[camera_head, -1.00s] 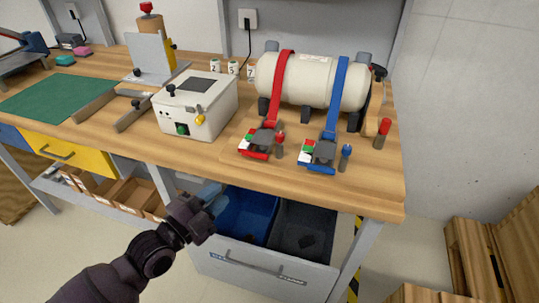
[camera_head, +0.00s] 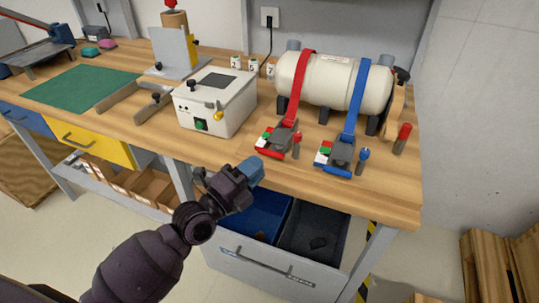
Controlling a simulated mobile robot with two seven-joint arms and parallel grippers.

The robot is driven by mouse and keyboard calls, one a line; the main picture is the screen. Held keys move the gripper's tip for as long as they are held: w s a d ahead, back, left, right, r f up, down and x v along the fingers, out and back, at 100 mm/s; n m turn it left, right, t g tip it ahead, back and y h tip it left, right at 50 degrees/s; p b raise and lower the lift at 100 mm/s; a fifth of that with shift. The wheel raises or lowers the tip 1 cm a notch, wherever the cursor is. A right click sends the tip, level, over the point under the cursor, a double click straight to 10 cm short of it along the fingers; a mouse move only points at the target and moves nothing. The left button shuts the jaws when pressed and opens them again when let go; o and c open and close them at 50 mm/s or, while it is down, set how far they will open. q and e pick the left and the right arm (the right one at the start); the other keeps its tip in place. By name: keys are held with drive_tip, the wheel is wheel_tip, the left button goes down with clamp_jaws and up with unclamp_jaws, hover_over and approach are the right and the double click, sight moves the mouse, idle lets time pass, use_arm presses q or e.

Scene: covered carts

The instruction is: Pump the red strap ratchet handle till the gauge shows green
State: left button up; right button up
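A cream tank (camera_head: 333,80) lies on the bench under a red strap (camera_head: 298,85) and a blue strap (camera_head: 356,100). The red strap ends in a red ratchet (camera_head: 276,138) with a grey handle and a small red, white and green gauge (camera_head: 266,136); the reading is too small to tell. A blue ratchet (camera_head: 340,155) sits to its right. My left gripper (camera_head: 252,171), with blue fingertips, is at the bench's front edge, below and left of the red ratchet and apart from it. Its finger gap cannot be made out. My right gripper is not in view.
A white box (camera_head: 216,100) with knobs stands left of the red ratchet. Red-topped (camera_head: 297,145) and blue-topped (camera_head: 363,160) posts stand beside the ratchets. An open drawer (camera_head: 262,262) with blue and dark bins juts out below the bench edge.

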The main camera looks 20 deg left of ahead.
sight(270, 154)
use_arm(q)
drive_tip(key=shift+x, duration=2.5)
clamp_jaws()
